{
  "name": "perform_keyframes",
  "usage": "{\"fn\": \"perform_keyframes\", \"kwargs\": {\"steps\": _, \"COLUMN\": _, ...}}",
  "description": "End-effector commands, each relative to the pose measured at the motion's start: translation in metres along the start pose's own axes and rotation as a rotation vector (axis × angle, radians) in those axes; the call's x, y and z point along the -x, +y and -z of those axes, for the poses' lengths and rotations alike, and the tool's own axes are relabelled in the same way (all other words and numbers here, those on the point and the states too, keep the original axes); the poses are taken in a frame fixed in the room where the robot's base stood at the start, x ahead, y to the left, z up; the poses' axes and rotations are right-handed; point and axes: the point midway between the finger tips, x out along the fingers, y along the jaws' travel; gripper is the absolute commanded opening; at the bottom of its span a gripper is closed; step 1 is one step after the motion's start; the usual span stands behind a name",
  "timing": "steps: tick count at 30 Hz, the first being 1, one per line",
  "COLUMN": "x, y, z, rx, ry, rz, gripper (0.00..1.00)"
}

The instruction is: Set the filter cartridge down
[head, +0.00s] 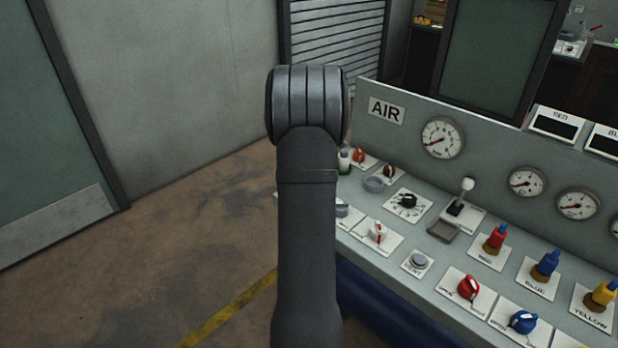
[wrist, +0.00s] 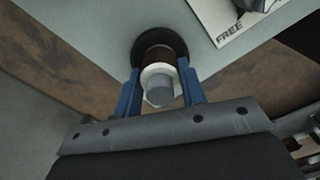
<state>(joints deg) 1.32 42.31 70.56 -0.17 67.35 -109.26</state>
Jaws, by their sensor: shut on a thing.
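In the wrist view, my gripper (wrist: 160,72) has its two blue fingers closed on the filter cartridge (wrist: 159,88), one on each side. The cartridge has a grey rounded end, a white collar and a brown body. Its grey end faces the camera. A dark round ring or base (wrist: 148,45) shows around its far end, over the corner of a grey surface (wrist: 120,18). I cannot tell whether the cartridge touches that surface. In the head view, my arm hides the gripper, and I cannot make out the cartridge.
A white plate marked FREE (wrist: 236,18) lies beside the cartridge in the wrist view. The grey console (head: 385,262) carries several knobs, a lever (head: 463,194) and gauges (head: 443,138). Brown floor (head: 180,240) is open to the left of the console.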

Motion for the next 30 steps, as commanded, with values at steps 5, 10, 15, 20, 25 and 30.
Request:
{"fn": "perform_keyframes", "kwargs": {"steps": 5, "x": 0.000, "y": 0.000, "z": 0.000, "rx": 0.000, "ry": 0.000, "rz": -0.001, "gripper": 0.14}}
{"fn": "perform_keyframes", "kwargs": {"steps": 10, "x": -0.003, "y": 0.000, "z": 0.000, "rx": 0.000, "ry": 0.000, "rz": 0.000, "gripper": 0.45}}
{"fn": "perform_keyframes", "kwargs": {"steps": 15, "x": -0.003, "y": 0.000, "z": 0.000, "rx": 0.000, "ry": 0.000, "rz": 0.000, "gripper": 0.59}}
{"fn": "perform_keyframes", "kwargs": {"steps": 20, "x": -0.003, "y": 0.000, "z": 0.000, "rx": 0.000, "ry": 0.000, "rz": 0.000, "gripper": 0.59}}
{"fn": "perform_keyframes", "kwargs": {"steps": 25, "x": 0.009, "y": 0.001, "z": -0.001, "rx": 0.000, "ry": -0.001, "rz": -0.003, "gripper": 0.59}}
{"fn": "perform_keyframes", "kwargs": {"steps": 30, "x": 0.043, "y": 0.001, "z": -0.001, "rx": 0.000, "ry": -0.002, "rz": -0.006, "gripper": 0.59}}
